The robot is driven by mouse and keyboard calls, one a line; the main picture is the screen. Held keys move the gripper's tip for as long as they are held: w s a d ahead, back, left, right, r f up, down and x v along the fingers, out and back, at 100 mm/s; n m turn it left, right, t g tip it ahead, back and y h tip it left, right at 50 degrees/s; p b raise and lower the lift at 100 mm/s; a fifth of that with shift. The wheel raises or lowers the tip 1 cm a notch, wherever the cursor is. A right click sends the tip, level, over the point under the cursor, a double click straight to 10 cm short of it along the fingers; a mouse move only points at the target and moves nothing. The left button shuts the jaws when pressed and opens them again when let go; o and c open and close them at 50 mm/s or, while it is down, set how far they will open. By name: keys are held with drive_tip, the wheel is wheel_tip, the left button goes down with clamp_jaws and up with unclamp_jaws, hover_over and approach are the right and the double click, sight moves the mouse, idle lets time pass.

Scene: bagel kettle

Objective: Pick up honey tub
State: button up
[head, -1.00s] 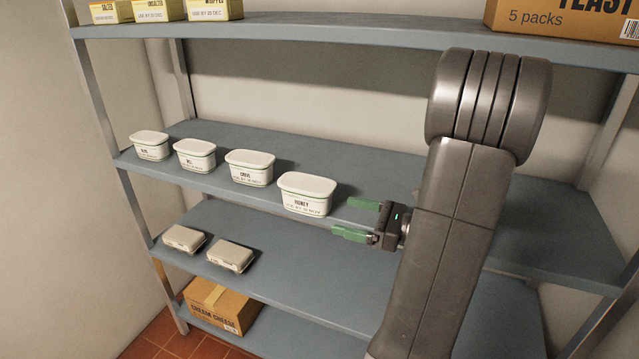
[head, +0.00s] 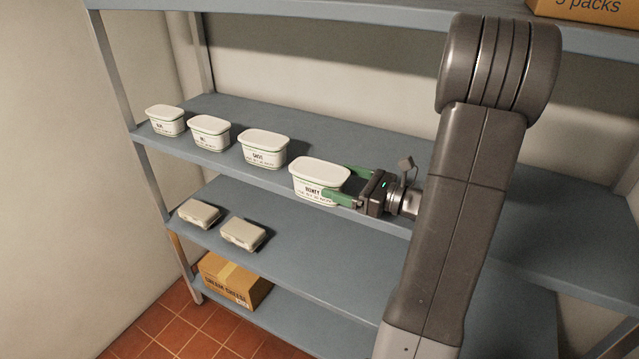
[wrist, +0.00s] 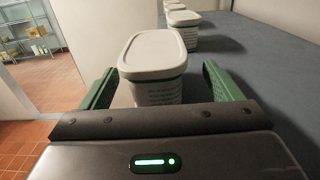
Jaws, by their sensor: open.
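The honey tub (head: 318,178) is a white tub with a pale lid and a green line under the lid. It stands upright on the middle shelf, rightmost in a row of tubs. My gripper (head: 345,182) is open, with its green fingers on either side of the tub's right end. In the wrist view the honey tub (wrist: 154,60) stands between the two fingers of my gripper (wrist: 160,85), with a gap showing on both sides. The near finger hides part of the tub's side in the head view.
Three similar tubs stand left of it: the nearest (head: 263,149), a middle one (head: 209,133) and the farthest (head: 165,120). The middle shelf (head: 480,215) is bare to the right. Two small cartons (head: 243,233) lie on the shelf below. The upper shelf (head: 300,24) runs overhead.

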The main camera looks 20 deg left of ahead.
sight(328, 178)
drive_tip(key=a, duration=0.2)
drive_tip(key=a+p, duration=0.1)
drive_tip(key=shift+s+a+r, duration=0.2)
drive_tip(key=shift+a, duration=0.2)
drive_tip(key=shift+w+a+f, duration=0.1)
drive_tip(key=shift+a, duration=0.25)
